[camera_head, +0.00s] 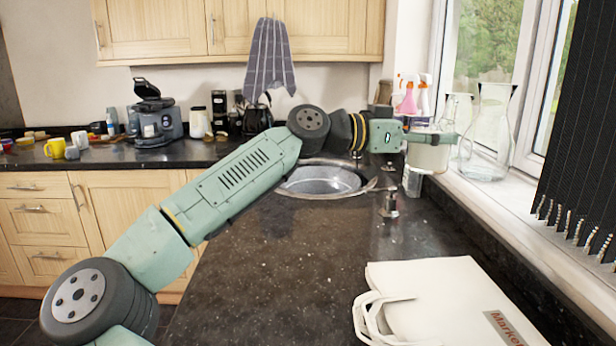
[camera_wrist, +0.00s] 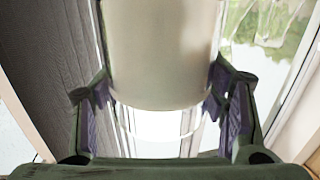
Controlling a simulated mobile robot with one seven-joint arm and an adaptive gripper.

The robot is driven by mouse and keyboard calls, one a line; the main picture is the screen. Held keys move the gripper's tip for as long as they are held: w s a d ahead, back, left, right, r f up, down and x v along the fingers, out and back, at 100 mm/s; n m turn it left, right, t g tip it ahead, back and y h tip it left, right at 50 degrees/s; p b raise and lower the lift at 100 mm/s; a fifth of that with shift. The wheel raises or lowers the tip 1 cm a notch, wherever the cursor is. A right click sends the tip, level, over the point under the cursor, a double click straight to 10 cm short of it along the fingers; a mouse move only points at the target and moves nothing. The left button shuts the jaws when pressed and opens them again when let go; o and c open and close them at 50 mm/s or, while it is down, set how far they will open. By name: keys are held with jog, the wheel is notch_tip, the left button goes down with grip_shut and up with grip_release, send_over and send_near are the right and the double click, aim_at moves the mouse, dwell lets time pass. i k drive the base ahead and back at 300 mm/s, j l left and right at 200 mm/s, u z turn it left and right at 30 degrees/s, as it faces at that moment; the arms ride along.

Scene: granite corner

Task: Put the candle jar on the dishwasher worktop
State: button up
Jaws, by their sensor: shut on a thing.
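The candle jar (camera_head: 428,156) is a cream-white cylinder at the window sill's edge in the head view. My gripper (camera_head: 432,138) is shut on it from the left, with a finger across its upper part. In the wrist view the candle jar (camera_wrist: 163,50) fills the upper middle, between the two fingers of my gripper (camera_wrist: 160,105). I cannot tell whether the jar touches the sill. The dark speckled worktop (camera_head: 300,250) runs from the front toward the sink and along the back wall. Which stretch is the dishwasher worktop I cannot tell.
A glass carafe (camera_head: 487,135) stands on the window sill (camera_head: 500,196), right of the jar. Spray bottles (camera_head: 408,95) stand behind it. A round sink (camera_head: 320,181) lies below my arm. A white bag (camera_head: 445,300) lies on the front worktop, with clear space left of it.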

aim_at(234, 276)
jog(key=k+j, duration=0.1)
jog(key=j, duration=0.5)
jog(key=k+j, duration=0.1)
jog(key=j, duration=0.45)
jog(key=k+j, duration=0.1)
jog(key=j, duration=0.5)
